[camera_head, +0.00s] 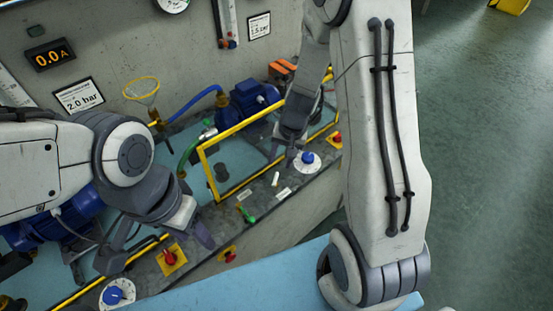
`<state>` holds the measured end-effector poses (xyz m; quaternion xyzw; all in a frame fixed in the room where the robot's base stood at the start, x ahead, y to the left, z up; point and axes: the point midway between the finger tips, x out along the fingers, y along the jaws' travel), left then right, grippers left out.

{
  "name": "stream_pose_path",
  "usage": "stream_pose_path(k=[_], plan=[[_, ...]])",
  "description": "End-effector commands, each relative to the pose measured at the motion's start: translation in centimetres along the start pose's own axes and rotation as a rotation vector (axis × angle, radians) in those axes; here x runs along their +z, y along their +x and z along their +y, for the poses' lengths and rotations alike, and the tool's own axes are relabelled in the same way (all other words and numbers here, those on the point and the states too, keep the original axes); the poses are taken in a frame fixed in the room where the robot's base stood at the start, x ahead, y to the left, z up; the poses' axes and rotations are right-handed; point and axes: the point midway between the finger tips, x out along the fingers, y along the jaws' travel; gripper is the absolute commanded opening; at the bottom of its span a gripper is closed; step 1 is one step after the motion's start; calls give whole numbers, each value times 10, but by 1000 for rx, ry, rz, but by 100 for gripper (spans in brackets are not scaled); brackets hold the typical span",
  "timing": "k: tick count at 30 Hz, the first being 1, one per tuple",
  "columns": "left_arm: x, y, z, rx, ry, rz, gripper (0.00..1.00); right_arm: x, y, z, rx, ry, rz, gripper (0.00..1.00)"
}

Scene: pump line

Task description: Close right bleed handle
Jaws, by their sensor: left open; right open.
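No part is clearly readable as the right bleed handle. A small green lever-like part (209,134) sits beside the blue hose and brass fitting, left of the right blue pump (250,98). Another small green part (246,214) lies on the front ledge. My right gripper (285,149) is open and points down by the yellow frame, in front of the right pump, near a blue knob (308,157). My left gripper (157,243) is open, with fingers spread above the front ledge near a red knob on a yellow plate (171,259). My arms hide parts of the line.
A yellow guard frame (203,165) runs along the ledge. A yellow-rimmed funnel (141,88) stands near the wall. A blue dial knob (114,294) and red button (229,256) are on the front. Open green floor (490,150) lies at right.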

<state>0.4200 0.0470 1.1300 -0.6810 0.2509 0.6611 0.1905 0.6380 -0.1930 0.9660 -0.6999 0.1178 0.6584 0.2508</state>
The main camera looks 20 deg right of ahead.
Motion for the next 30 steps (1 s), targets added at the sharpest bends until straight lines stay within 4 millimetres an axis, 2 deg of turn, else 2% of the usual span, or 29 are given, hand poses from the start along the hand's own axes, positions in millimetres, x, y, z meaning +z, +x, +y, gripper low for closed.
stream_pose_path(k=[1,2,7,15,21,25,30], plan=[[0,-10,1,0,0,0,50,-4,-5,3,2,23,-1,46],[0,-12,1,0,0,0,50,-5,-4,4,2,33,-1,46],[0,-7,0,0,0,-1,50,-8,11,7,1,52,0,46],[1,12,-1,0,1,-1,50,-7,62,8,3,50,-1,46],[2,25,-2,0,1,-1,50,-8,92,7,2,49,1,46],[2,28,-2,0,2,-1,50,-8,101,7,2,48,1,46],[2,29,-2,0,1,0,50,-8,104,6,1,49,2,46]])
